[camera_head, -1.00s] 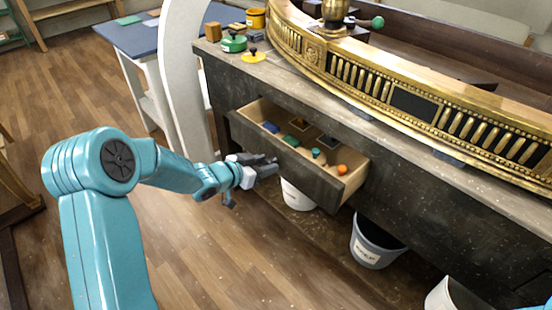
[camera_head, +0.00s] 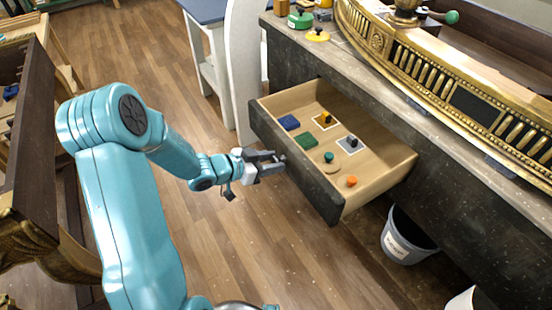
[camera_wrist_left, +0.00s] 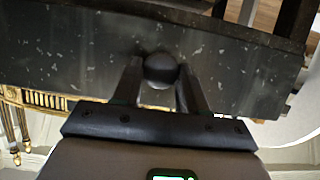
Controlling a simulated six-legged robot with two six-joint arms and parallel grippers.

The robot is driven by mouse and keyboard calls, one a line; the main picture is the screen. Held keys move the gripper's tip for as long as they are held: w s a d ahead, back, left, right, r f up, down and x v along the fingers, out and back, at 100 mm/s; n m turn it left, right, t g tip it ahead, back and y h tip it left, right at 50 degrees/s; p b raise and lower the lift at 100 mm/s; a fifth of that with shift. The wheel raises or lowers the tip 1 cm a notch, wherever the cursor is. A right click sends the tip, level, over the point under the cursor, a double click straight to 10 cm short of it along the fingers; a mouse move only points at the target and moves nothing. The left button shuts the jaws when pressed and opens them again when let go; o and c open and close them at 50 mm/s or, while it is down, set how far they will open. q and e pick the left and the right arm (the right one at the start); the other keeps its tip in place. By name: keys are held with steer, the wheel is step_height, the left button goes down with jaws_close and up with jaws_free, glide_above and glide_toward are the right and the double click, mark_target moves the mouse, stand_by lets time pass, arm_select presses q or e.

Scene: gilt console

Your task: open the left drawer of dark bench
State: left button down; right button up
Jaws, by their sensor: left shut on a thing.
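The dark bench (camera_head: 480,210) has a speckled dark front and a grey top. Its left drawer (camera_head: 292,168) is pulled well out, and its pale wooden inside shows. My left gripper (camera_head: 280,160) is at the middle of the drawer front. In the left wrist view a round dark knob (camera_wrist_left: 160,70) sits on the drawer front (camera_wrist_left: 80,50), between the two fingers of my left gripper (camera_wrist_left: 160,88). The fingers are shut on the knob. In the head view the knob is hidden by the gripper. My right gripper is not in view.
The drawer holds a blue block (camera_head: 289,122), a green block (camera_head: 307,140), an orange piece (camera_head: 351,181) and several other small things. A grey bucket (camera_head: 405,240) stands under the bench. A dark wooden piece of furniture (camera_head: 30,140) stands at the left. Floor between is clear.

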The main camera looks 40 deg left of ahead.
arm_select(q)
steer(key=c, duration=0.6)
jaws_free()
steer(key=shift+c, duration=0.2)
steer(key=p+v, duration=0.3)
steer(key=v, duration=1.3)
steer(key=shift+s+r, duration=0.15)
